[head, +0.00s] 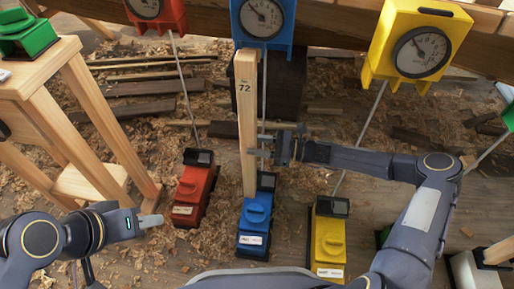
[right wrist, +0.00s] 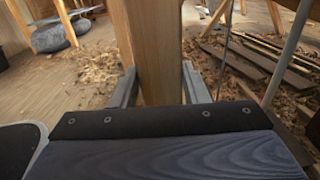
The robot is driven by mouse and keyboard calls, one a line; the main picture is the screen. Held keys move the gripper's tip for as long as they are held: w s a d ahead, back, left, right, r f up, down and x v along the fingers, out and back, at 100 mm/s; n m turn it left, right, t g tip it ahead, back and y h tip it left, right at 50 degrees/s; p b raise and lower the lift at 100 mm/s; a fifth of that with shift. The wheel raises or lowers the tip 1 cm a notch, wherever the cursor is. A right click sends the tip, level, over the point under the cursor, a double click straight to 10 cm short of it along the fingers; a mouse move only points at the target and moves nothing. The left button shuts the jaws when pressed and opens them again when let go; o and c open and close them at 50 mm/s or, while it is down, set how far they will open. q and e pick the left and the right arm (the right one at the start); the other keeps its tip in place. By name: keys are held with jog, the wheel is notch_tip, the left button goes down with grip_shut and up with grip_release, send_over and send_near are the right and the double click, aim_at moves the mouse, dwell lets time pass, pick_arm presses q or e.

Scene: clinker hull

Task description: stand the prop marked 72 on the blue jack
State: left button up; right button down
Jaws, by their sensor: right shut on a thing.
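The prop marked 72 (head: 246,122) is a pale upright wooden post with its number near the top. Its lower end is at the back of the blue jack (head: 254,228); I cannot tell whether it rests on it. Its top is close under the blue dial gauge (head: 262,20). My right gripper (head: 262,146) is shut on the prop around mid-height. In the right wrist view the prop (right wrist: 152,50) stands between the two fingers (right wrist: 155,88). My left gripper (head: 146,222) is at the lower left, away from the prop; its finger gap is not clear.
A red jack (head: 194,192) stands left of the blue jack and a yellow jack (head: 328,240) right of it. Red (head: 146,8) and yellow (head: 416,44) gauges hang above, with thin rods below. A wooden trestle (head: 100,100) is at the left. Shavings and planks cover the floor.

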jog(key=w+d+b, duration=0.1)
jog(key=w+b, duration=0.1)
jog(key=w, duration=0.4)
jog(key=shift+w+b, duration=0.3)
jog(key=shift+b, duration=0.1)
jog(key=shift+d+r, duration=0.1)
jog(key=shift+d, duration=0.1)
dwell(0.5)
jog(key=shift+f, duration=0.35)
dwell(0.6)
jog(key=shift+w+d, duration=0.1)
jog(key=shift+w, duration=0.1)
dwell(0.6)
jog(key=c, duration=0.7)
grip_release()
jog(key=shift+c, duration=0.2)
jog(key=shift+f, duration=0.15)
